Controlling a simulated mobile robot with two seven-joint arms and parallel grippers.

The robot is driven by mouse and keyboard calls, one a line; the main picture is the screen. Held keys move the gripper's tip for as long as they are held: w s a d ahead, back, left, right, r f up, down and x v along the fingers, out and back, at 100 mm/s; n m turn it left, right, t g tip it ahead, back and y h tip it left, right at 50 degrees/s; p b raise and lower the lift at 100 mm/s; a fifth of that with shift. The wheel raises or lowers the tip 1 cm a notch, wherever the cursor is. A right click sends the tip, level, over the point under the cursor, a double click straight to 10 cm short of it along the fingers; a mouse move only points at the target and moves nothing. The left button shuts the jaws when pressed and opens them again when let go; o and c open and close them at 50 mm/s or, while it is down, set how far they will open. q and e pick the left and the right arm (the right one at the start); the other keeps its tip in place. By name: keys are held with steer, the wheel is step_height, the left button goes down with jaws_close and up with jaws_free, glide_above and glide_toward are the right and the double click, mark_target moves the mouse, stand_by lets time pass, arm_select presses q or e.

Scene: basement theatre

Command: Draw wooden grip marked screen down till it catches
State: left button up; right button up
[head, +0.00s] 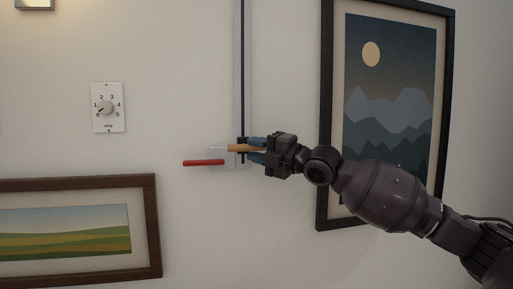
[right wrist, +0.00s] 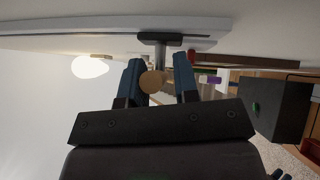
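The wooden grip (head: 238,148) is a short tan bar, level, at a dark carriage on a narrow vertical track (head: 242,70) on the wall. My right gripper (head: 256,149) comes from the right, one blue finger above the grip and one below. In the right wrist view the grip's round end (right wrist: 152,82) lies between the fingers (right wrist: 158,72). It is close to the left-hand finger, with a small gap to the other, so the gripper looks open around it. I can read no marking on the grip.
A red bar (head: 203,163) sticks out left, just below the grip, by a pale wall plate (head: 220,157). A white dial plate (head: 108,108) is at upper left. Framed pictures hang right (head: 325,100) and lower left (head: 150,230). The wall between is clear.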

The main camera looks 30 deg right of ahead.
steer(key=shift+o, duration=1.2)
steer(key=shift+d+f, duration=0.1)
steer(key=shift+s+f, duration=0.1)
steer(key=shift+s, duration=0.05)
steer(key=r+v, duration=0.1)
steer(key=v, duration=0.9)
steer(key=shift+s+f, duration=0.25)
steer(key=shift+d, duration=0.15)
